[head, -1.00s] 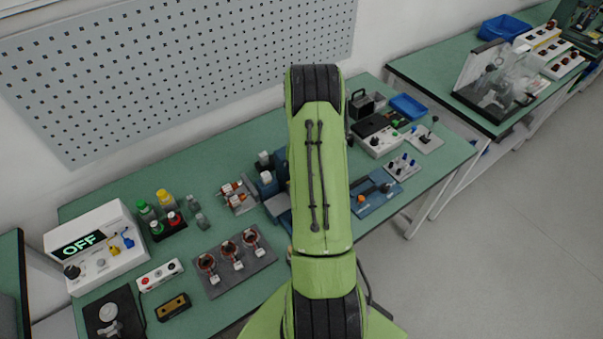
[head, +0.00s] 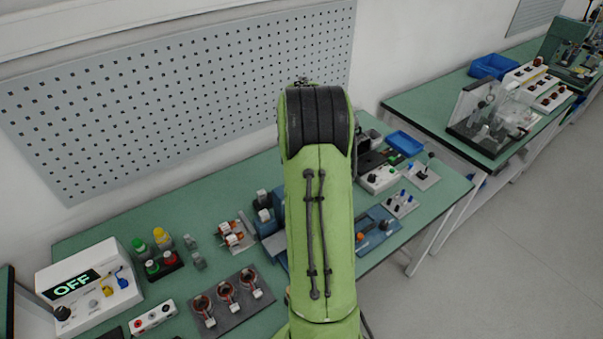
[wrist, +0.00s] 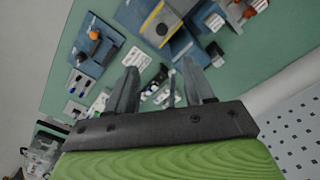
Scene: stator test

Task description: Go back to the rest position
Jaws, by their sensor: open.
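My gripper (wrist: 163,92) shows in the wrist view with two grey fingers held apart and nothing clear between them. It is above the green workbench, which shows in the head view (head: 120,228). In the head view my green arm rises in the middle and hides the gripper and part of the bench. Below the fingers in the wrist view are a blue device with a yellow plate (wrist: 163,24) and a blue fixture with an orange knob (wrist: 95,50).
A pegboard (head: 190,90) covers the wall behind. A second bench (head: 425,95) and open floor lie to the right.

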